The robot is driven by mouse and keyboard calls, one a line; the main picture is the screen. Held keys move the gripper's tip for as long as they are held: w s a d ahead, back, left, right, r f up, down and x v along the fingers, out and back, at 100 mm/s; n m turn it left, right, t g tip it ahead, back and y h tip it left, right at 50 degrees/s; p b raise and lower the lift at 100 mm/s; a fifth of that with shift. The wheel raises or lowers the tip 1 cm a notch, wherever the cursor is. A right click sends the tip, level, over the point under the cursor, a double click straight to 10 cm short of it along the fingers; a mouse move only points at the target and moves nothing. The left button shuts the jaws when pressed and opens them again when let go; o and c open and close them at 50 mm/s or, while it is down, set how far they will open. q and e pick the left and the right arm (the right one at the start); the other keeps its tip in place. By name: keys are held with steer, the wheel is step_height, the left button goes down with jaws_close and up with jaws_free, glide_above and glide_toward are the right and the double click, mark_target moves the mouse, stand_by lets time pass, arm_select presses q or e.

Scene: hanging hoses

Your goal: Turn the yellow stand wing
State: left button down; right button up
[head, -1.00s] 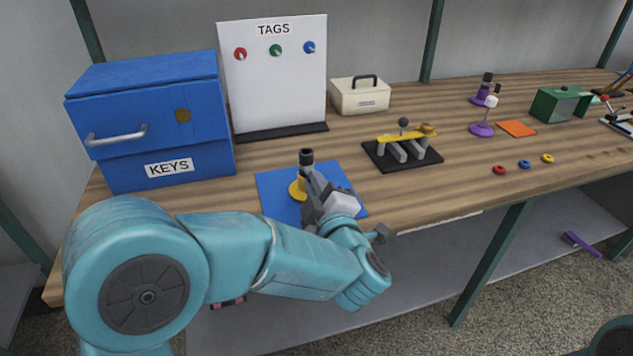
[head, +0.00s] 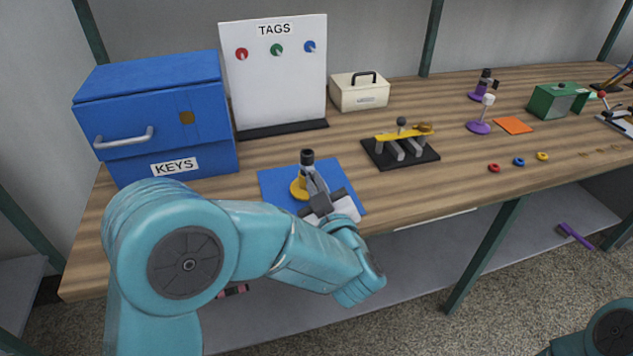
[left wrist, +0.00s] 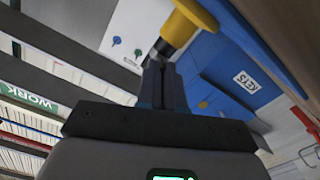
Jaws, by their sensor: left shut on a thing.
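The yellow stand (head: 298,189) stands upright on the blue mat (head: 275,178), with a dark cap on top. Its round yellow base is partly hidden by my gripper. In the left wrist view the yellow stand (left wrist: 184,27) is close beyond my fingertips. A small grey wing (left wrist: 160,48) sticks out from it toward the fingers. My left gripper (head: 314,184) is at the stand's right side, and its fingers (left wrist: 158,72) are closed on the wing; the gripped part is mostly hidden. My right gripper is out of view.
The blue KEYS cabinet (head: 145,135) stands left of the mat and the white TAGS board (head: 273,95) behind it. A black-based rack with a yellow bar (head: 400,150) is to the right. The bench's front edge runs just below the mat.

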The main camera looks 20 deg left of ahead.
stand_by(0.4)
arm_select(q)
steer(key=c, duration=1.3)
jaws_free()
